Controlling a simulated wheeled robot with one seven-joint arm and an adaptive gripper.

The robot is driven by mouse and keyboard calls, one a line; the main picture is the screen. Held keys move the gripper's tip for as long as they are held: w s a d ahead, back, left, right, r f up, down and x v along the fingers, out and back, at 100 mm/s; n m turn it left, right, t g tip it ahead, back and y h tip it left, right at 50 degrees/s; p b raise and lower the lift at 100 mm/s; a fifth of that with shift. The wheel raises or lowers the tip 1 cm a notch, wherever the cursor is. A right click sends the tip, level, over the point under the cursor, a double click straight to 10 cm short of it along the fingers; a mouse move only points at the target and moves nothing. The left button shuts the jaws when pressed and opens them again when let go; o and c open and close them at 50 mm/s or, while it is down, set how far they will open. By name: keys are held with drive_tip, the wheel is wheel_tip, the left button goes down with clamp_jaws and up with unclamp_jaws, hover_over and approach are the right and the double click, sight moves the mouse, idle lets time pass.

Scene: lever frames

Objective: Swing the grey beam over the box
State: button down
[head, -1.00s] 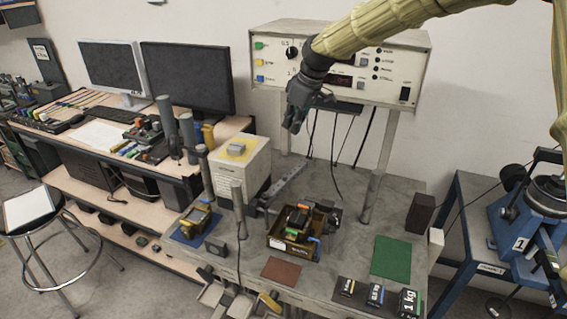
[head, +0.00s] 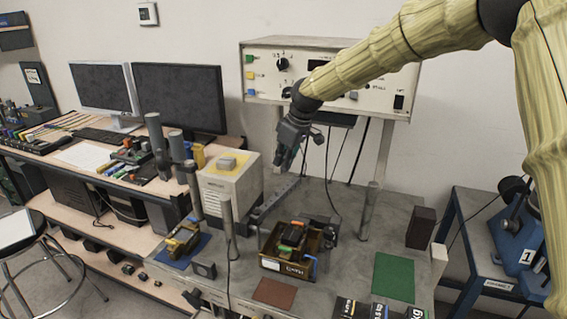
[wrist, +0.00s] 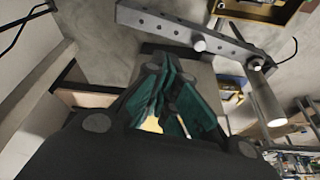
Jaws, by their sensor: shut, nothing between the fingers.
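The grey beam (head: 275,200) is a flat bar with a row of holes. It lies level above the bench, to the left of and behind the box, and slants away to the right. In the wrist view the beam (wrist: 185,32) crosses the top, with an upright grey post (wrist: 265,95) at its right end. The box (head: 287,270) is brown, open-topped and filled with small coloured parts; the beam is beside it. My gripper (head: 286,168) is shut and empty, pointing down above the beam's far end. Its green-lined fingers (wrist: 168,110) appear apart from the beam.
A pale case with a yellow top (head: 230,185) stands left of the beam. A thin upright post (head: 227,228) stands in front of it. A large instrument panel (head: 268,75) is behind my gripper. A green mat (head: 394,277) and a brown mat (head: 276,292) lie on the bench.

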sight(278, 198)
drive_tip(key=p+x, duration=0.2)
drive_tip(key=x, duration=0.5)
drive_tip(key=shift+f, duration=0.4)
